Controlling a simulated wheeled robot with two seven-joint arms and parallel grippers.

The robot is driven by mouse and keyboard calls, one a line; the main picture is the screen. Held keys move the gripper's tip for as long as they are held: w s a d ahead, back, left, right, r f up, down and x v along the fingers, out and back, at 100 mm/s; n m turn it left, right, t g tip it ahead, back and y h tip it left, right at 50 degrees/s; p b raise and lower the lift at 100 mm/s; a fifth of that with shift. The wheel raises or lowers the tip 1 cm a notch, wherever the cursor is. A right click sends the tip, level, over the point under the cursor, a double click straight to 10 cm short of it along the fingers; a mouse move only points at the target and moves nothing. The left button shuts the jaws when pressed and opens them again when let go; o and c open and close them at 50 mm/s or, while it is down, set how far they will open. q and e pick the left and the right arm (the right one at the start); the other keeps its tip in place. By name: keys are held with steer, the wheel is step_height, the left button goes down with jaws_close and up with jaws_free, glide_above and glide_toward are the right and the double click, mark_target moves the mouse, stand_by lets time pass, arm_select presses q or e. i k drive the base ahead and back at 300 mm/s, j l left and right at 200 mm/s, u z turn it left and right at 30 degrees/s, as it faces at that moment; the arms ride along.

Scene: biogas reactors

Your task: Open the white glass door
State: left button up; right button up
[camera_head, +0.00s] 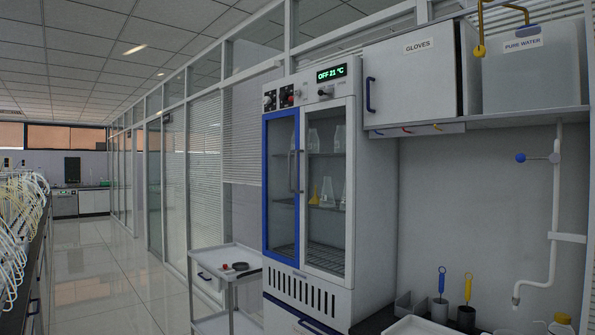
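The white-framed glass door (326,230) is the right-hand door of a tall white cabinet (310,290), and it looks shut. Through its glass several flasks show on shelves, one with yellow content. The blue-framed glass door (281,185) is beside it on the left and also looks shut. Two upright handles (295,170) stand side by side where the doors meet. A green display on top reads "OFF 21 °C". Neither of my grippers is in view.
A white cart (225,262) with small items stands left of the cabinet. A counter (380,319) with brush holders and a wall cabinet marked GLOVES (412,75) are at right. A bench with tubing (22,225) is at far left. The tiled aisle (110,265) is clear.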

mark_target(348, 281)
steer(key=i+j, duration=0.15)
steer(key=i, duration=0.95)
steer(key=i+j+u, duration=0.1)
steer(key=i, duration=0.95)
